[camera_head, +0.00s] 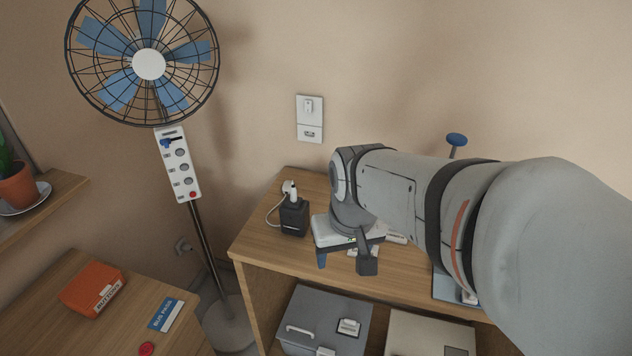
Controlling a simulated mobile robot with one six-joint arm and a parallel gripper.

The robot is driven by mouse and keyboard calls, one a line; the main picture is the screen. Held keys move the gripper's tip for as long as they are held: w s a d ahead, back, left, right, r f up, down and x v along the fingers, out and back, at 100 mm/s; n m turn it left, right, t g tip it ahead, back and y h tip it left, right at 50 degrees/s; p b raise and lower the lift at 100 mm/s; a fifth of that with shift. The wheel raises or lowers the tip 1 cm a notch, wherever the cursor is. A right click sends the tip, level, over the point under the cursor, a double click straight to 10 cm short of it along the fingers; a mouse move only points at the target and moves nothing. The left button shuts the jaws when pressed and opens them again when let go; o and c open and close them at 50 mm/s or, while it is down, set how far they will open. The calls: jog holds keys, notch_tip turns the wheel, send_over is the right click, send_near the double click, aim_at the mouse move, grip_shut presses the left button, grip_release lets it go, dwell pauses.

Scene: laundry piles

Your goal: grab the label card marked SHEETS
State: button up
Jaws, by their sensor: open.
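No card that I can read as SHEETS shows in the head view. My gripper (366,263) points down over the front of the wooden shelf top. A white label (348,327) on the grey lidded box (318,309) below is also unreadable. My arm hides much of the shelf top's right side.
A standing fan (149,64) is left. An orange box (92,289) marked BUTTONS and a BUS PASS card (166,314) are on the left table.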

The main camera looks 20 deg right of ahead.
jog(key=o, duration=0.4)
jog(key=w+d+f+m, duration=0.1)
jog(key=w, duration=0.2)
jog(key=w+d+f+m, duration=0.1)
jog(key=w+d, duration=0.1)
jog(key=w, duration=0.1)
jog(key=w+d+f+m+g, duration=0.1)
jog(key=w+d, duration=0.1)
jog(key=w, duration=0.1)
jog(key=shift+d+f, duration=0.2)
jog(key=o, duration=0.4)
jog(key=w+d+f+m, duration=0.1)
jog(key=w+d+f, duration=0.2)
jog(key=w+d+f+m+g, duration=0.1)
jog(key=w+d+f, duration=0.2)
jog(key=shift+w+d+f+m, duration=0.25)
jog(key=shift+d+m, duration=0.05)
jog(key=shift+d, duration=0.05)
jog(key=shift+w+d+f+m, duration=0.15)
jog(key=shift+w+d+f, duration=0.15)
jog(key=shift+f, duration=0.3)
jog(key=shift+w+d+f+m, duration=0.15)
jog(key=shift+d+f, duration=0.25)
jog(key=shift+f, duration=0.2)
jog(key=shift+s+a+f+p, duration=0.1)
jog(key=shift+a+f+p, duration=0.1)
jog(key=shift+f, duration=1.5)
jog(key=shift+s+a+f+p, duration=0.1)
jog(key=shift+a+f+p, duration=0.1)
jog(key=shift+f, duration=1.5)
